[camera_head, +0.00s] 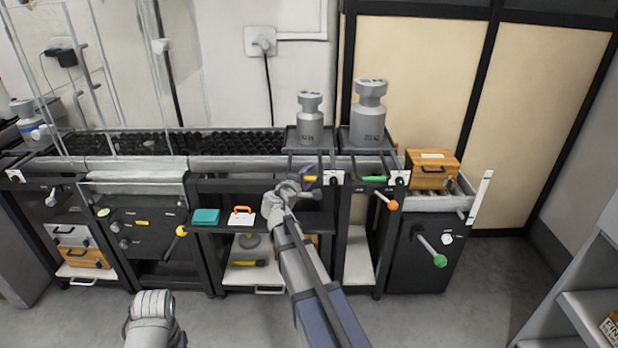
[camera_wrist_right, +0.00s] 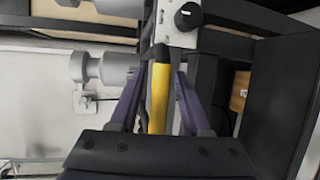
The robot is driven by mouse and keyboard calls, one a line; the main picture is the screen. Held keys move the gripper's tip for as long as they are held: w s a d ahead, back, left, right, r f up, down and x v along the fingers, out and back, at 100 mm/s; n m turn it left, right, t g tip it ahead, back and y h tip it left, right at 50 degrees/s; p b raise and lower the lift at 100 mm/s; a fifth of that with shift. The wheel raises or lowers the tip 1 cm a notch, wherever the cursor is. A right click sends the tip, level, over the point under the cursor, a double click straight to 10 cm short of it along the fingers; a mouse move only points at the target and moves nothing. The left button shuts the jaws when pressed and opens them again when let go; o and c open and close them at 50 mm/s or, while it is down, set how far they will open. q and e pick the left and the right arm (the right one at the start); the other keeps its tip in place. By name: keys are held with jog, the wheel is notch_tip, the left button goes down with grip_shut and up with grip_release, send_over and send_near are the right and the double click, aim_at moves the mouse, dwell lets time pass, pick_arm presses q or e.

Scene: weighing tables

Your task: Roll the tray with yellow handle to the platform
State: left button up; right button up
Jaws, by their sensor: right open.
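The tray (camera_head: 291,139) with the yellow handle stands at the right end of the roller bed and carries a grey weight (camera_head: 310,122). Its yellow handle (camera_head: 309,179) points toward me below the tray; it also shows in the wrist view (camera_wrist_right: 160,95). My right gripper (camera_head: 304,176) is at this handle. In the right wrist view its purple fingers (camera_wrist_right: 160,100) are open, one on each side of the yellow handle, with visible gaps. I cannot tell for sure which surface is the platform. My left gripper is not in view; only a grey arm part shows at the bottom.
A second tray (camera_head: 345,142) with a green handle (camera_head: 374,179) and a larger weight (camera_head: 369,112) stands close on the right. The black roller bed (camera_head: 200,142) to the left is clear. A wooden box (camera_head: 432,170) sits farther right.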

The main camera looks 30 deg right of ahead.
jog(key=shift+d, duration=0.1)
jog(key=shift+c, duration=0.3)
grip_shut()
dwell(1.1)
